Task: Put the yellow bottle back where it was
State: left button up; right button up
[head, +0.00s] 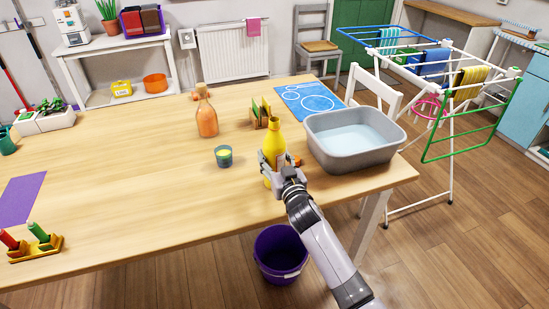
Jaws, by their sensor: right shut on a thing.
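The yellow bottle (273,137) stands upright, or nearly so, near the front edge of the wooden table. My right gripper (271,161) is shut on the yellow bottle, with its fingers around the lower body. The bottle's base is partly hidden by the gripper, so I cannot tell whether it touches the table. My left gripper is not in the head view.
A grey basin (345,163) of water stands right of the bottle. A dark cup (223,157) and an orange bottle (206,117) stand to its left, a wooden rack (259,113) behind. A blue mat (309,98) lies farther back. The left-middle table (120,160) is clear.

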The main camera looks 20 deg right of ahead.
jog(key=o, duration=1.5)
jog(key=shift+f, duration=0.1)
jog(key=shift+o, duration=0.5)
jog(key=shift+r, duration=0.25)
jog(key=s, duration=1.2)
jog(key=shift+d, duration=0.2)
jog(key=shift+f, duration=0.15)
